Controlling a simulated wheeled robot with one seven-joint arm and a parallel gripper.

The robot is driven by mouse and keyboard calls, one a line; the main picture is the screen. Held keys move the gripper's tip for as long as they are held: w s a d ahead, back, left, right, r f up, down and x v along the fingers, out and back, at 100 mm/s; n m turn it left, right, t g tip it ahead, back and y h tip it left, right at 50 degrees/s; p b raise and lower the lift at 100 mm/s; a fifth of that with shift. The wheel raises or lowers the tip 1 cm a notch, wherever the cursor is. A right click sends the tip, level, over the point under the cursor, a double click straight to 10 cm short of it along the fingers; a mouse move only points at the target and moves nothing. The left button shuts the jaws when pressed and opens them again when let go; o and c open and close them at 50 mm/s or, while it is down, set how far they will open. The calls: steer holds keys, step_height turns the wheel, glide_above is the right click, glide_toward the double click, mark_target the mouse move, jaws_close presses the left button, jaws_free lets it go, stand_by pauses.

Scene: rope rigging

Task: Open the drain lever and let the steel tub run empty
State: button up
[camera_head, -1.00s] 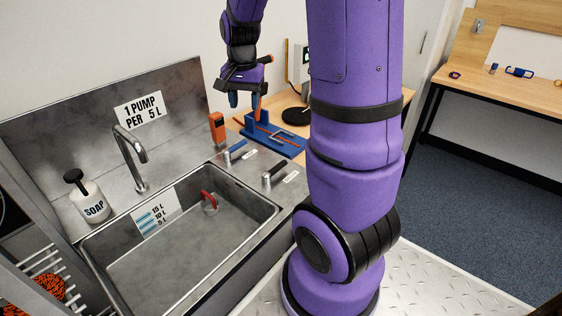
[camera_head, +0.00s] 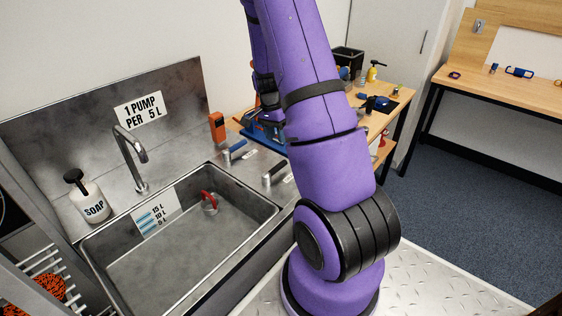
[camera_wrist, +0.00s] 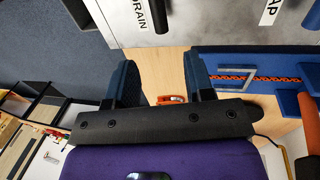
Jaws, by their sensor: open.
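The steel tub (camera_head: 190,285) is set into the counter at lower left, with a level label on its inner back wall. Its inside looks grey and murky; I cannot read the exact level. A red hooked piece (camera_head: 208,201) shows near its far right corner. The black drain lever (camera_head: 275,172) is on the counter right of the tub; its dark end (camera_wrist: 160,20) and DRAIN label (camera_wrist: 157,8) show at the wrist view's top. My gripper (camera_wrist: 162,78) is open and empty, fingers apart below that label, clear of the lever.
A blue-handled lever (camera_head: 235,150) stands beside the black one; a TAP label (camera_wrist: 268,12) shows in the wrist view. A blue jig with orange rope (camera_wrist: 260,76) lies close right of my fingers. The faucet (camera_head: 133,155) and soap bottle (camera_head: 92,200) stand behind the tub.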

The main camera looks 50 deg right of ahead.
mark_target(276, 171)
steer(key=f, duration=0.3)
steer(key=s+f, duration=0.1)
steer(key=f, duration=0.2)
steer(key=s+f, duration=0.1)
steer(key=f, duration=0.3)
steer(key=shift+c, duration=0.4)
jaws_close()
